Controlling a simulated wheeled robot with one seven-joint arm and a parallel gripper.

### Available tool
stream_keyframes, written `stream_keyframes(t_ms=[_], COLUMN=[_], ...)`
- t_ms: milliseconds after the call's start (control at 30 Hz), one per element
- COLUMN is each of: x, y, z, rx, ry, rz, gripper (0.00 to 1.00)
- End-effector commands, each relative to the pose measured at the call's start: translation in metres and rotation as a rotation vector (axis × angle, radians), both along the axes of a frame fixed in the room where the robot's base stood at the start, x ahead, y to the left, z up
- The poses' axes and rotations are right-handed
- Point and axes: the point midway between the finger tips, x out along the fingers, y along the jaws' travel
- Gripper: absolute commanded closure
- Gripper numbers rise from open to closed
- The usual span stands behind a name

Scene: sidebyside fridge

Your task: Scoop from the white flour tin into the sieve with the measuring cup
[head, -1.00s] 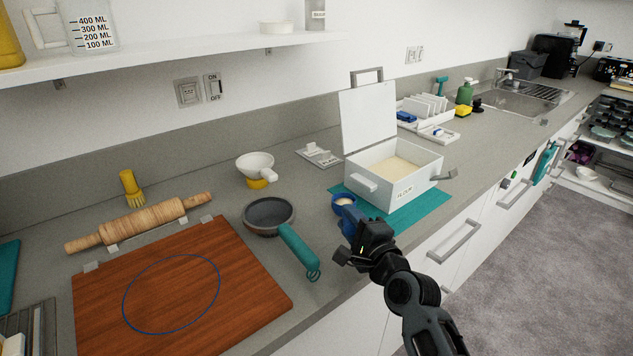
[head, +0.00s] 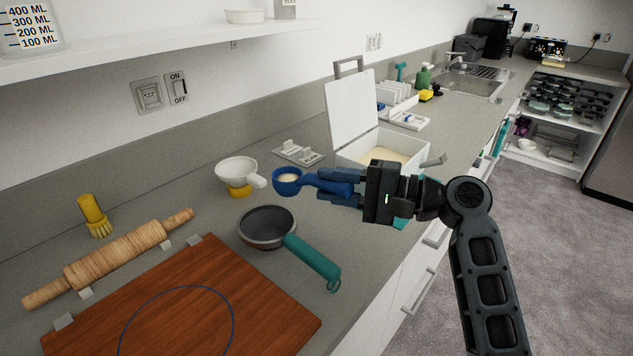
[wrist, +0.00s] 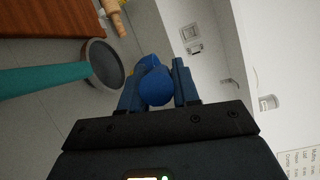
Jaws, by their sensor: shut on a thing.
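A white bowl-like funnel (head: 237,172) on a yellow base stands just left of the cup. A wooden board (head: 180,310), rolling pin (head: 110,258) and yellow brush (head: 94,215) are at the left. A shelf (head: 150,50) overhangs the back.

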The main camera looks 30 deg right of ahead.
Motion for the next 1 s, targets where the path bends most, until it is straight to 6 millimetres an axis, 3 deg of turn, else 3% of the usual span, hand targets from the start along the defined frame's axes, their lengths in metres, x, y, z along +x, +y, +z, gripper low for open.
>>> stream_keyframes(t_ms=[467, 867, 1000], x=[-0.003, -0.002, -0.002], y=[0.000, 0.004, 0.004], z=[0.002, -0.031, -0.032], rx=[0.001, -0.121, -0.124], ry=[-0.006, 0.030, 0.030], rz=[0.009, 0.009, 0.009], gripper=[1.00, 1.00, 1.00])
